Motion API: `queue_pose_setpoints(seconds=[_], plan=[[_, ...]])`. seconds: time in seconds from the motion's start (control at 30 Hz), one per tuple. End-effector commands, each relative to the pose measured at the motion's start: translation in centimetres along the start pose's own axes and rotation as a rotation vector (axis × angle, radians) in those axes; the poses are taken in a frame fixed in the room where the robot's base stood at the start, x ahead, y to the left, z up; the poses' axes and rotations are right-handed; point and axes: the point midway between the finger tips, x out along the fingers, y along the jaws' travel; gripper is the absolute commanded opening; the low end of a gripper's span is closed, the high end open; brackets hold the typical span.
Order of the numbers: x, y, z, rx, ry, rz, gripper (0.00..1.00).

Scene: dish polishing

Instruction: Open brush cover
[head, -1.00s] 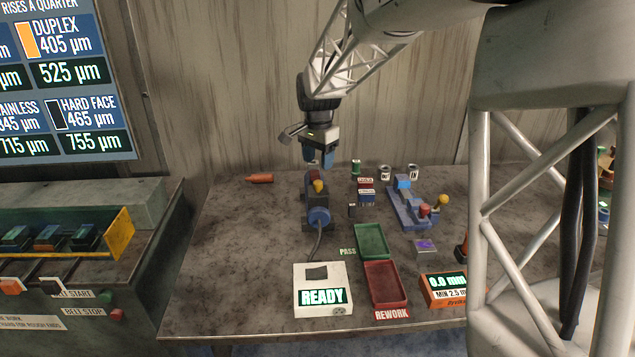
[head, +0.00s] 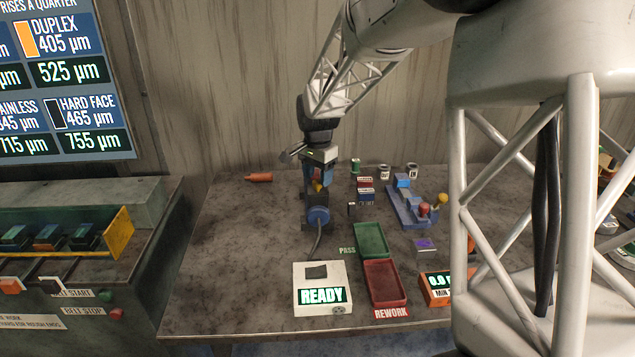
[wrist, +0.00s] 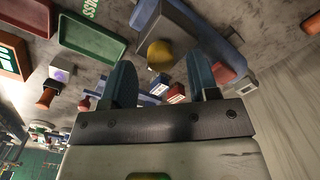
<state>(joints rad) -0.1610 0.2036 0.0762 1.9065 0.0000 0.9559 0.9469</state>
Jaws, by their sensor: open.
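A dark grey block with a yellow knob (head: 318,187), which looks like the brush cover, is on the blue-and-grey bench unit (head: 319,216) at mid-table. In the wrist view the yellow knob (wrist: 160,54) shows between my two fingers, in front of the grey block (wrist: 176,24). My gripper (head: 321,177) is open and points down over the knob. The fingers stand on either side of it with visible gaps in the wrist view. In the head view the gripper hides much of the unit's top.
A white box reading READY (head: 323,289) stands in front, cabled to the unit. Green (head: 371,240) and red (head: 386,283) trays lie to the right. Small red and blue boxes (head: 366,190) and a blue fixture (head: 405,206) stand beyond.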

Motion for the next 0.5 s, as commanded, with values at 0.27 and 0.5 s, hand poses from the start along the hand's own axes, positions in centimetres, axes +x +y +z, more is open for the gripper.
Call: queue_pose_setpoints(seconds=[0.27,0.5], plan=[[2.2,0.0,0.0,0.0,0.0,0.0,0.55],[2.4,0.0,0.0,0.0,0.0,0.0,0.55]])
